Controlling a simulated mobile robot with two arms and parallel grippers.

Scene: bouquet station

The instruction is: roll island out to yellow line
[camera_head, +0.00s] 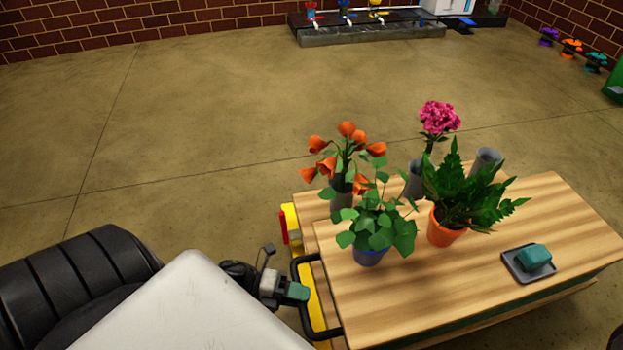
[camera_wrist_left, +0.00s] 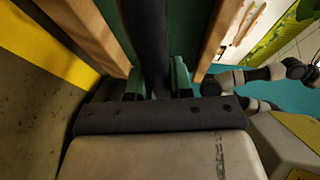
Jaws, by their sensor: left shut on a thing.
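The island (camera_head: 450,290) is a wooden-topped cart standing in the lower right of the head view. A black bar handle (camera_head: 303,262) is fixed to its left end. My left gripper (camera_head: 297,292) is at this handle. In the left wrist view its green fingers (camera_wrist_left: 158,80) sit on both sides of the dark bar (camera_wrist_left: 147,35), shut on it. Yellow shows beside the island's left end (camera_head: 318,312) and as a strip in the left wrist view (camera_wrist_left: 45,48); I cannot tell whether this is the line or part of the island. My right gripper is not in view.
Potted plants (camera_head: 447,228), vases with flowers (camera_head: 341,190) and a small tray (camera_head: 520,270) with a teal block stand on the island. The floor (camera_head: 190,130) behind and left is clear.

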